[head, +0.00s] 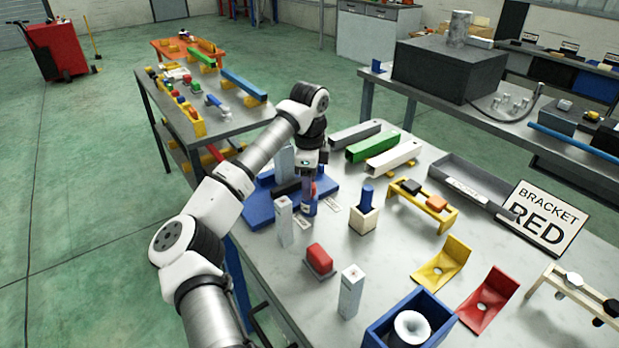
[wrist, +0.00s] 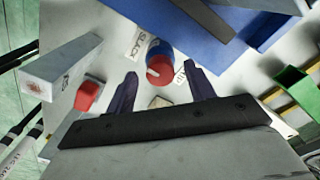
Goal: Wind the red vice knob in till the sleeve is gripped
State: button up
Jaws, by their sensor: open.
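The blue vice (head: 258,208) stands at the table's left edge, partly hidden by my arm. Its blue body also fills the top of the wrist view (wrist: 205,30). The red knob (wrist: 160,68) is the red end of a short blue cylinder and carries a pale mark. It lies just beyond the fingertips, roughly in line with the gap between them. My gripper (wrist: 165,78) is open with nothing held; in the head view my gripper (head: 309,184) points down at the vice's near right side. I cannot make out the sleeve or its contact with the jaws.
A "SLACK" label (wrist: 141,38) lies beside the knob. Near the vice are a grey post (head: 284,222), a red block (head: 319,258) and a wooden block (head: 363,216) holding a blue cylinder. Green and white channels (head: 394,158) lie behind. Bare tabletop shows between these parts.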

jog(key=shift+f, duration=0.2)
jog(key=c, duration=1)
